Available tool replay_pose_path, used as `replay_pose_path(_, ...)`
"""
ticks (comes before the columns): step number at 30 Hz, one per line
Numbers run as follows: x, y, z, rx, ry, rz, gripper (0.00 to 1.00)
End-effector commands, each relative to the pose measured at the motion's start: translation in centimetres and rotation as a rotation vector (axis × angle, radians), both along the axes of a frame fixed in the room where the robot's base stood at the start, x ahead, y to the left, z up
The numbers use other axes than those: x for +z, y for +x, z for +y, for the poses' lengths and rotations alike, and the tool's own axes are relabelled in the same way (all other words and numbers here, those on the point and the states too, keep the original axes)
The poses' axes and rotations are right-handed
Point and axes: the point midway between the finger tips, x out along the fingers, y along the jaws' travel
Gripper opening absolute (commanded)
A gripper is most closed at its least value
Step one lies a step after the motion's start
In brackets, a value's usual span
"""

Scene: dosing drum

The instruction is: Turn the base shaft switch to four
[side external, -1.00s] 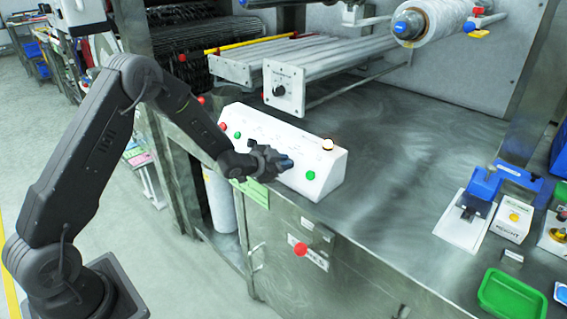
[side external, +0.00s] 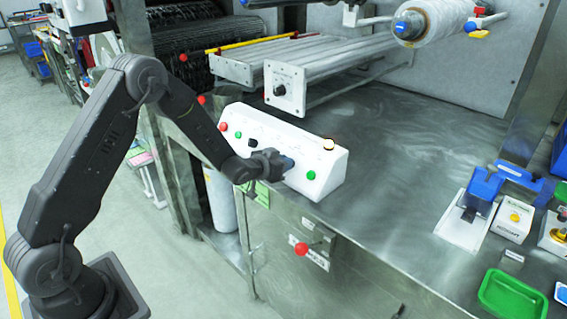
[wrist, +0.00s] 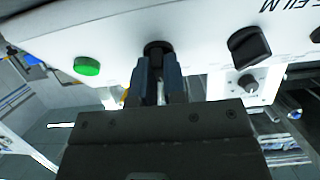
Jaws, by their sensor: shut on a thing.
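The white sloped control box (side external: 322,185) stands on the steel bench edge and carries knobs and buttons. My gripper (side external: 289,164) is at its front face, between the other black knob (side external: 252,143) and the green button (side external: 311,175). In the wrist view my gripper (wrist: 155,68) has its fingers closed around a black rotary knob (wrist: 157,46). Only the knob's upper part shows; the fingers hide its pointer. The other black knob (wrist: 248,46) is to the right, and the green button (wrist: 87,66) to the left. I cannot read the held knob's label or setting.
A red knob (side external: 301,249) sticks out of the cabinet front below. Rollers with a dial plate (side external: 285,88) stand behind the box. The bench to the right is clear up to the blue-and-white device (side external: 467,217).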

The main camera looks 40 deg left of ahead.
Motion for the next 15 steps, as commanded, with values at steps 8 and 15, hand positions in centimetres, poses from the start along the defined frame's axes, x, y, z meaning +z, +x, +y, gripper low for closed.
replay_pose_path(8,0.08,0.30,-0.21,0.142,-0.206,-0.005,0.00)
replay_pose_path(15,0.06,0.28,-0.15,0.238,-0.343,-0.004,0.00)
